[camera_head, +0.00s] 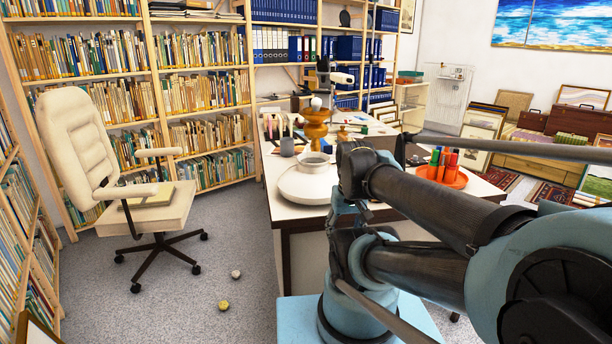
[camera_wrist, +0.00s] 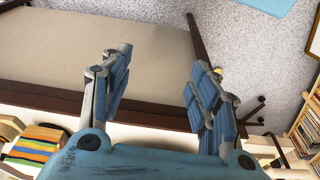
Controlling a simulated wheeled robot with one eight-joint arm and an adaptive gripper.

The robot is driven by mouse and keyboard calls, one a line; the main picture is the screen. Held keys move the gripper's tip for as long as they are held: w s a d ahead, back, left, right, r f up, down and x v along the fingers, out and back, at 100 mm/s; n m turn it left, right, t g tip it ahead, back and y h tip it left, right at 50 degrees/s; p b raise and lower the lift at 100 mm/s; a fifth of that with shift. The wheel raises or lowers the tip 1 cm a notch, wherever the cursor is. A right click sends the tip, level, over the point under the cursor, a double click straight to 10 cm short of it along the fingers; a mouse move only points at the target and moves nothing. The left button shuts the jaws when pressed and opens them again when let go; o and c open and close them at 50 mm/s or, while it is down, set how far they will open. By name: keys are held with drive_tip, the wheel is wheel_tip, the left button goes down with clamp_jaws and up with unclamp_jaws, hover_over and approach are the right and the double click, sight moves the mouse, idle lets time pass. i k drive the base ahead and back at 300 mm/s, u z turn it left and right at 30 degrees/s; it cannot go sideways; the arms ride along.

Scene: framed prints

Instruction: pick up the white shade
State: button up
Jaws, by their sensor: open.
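The white shade (camera_head: 306,180) is a wide, rounded white form with a grey neck and opening on top. It sits upright on the near left part of the desk (camera_head: 300,215) in the head view. Part of my arm stands just to its right, close in the picture. I cannot make out the shade in the wrist view. My gripper (camera_wrist: 157,75) shows in the wrist view with its two blue fingers spread apart and nothing between them. Behind the fingers is a beige panel with dark edges. The gripper's place relative to the shade is unclear.
A cream chair (camera_head: 120,170) stands left. Two small balls lie on the open carpet (camera_head: 190,290). Bookshelves line the back and left.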

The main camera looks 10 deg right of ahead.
sight(313, 168)
drive_tip(key=u, duration=0.8)
drive_tip(key=k, duration=1.55)
drive_tip(key=z, duration=0.8)
drive_tip(key=i, duration=1)
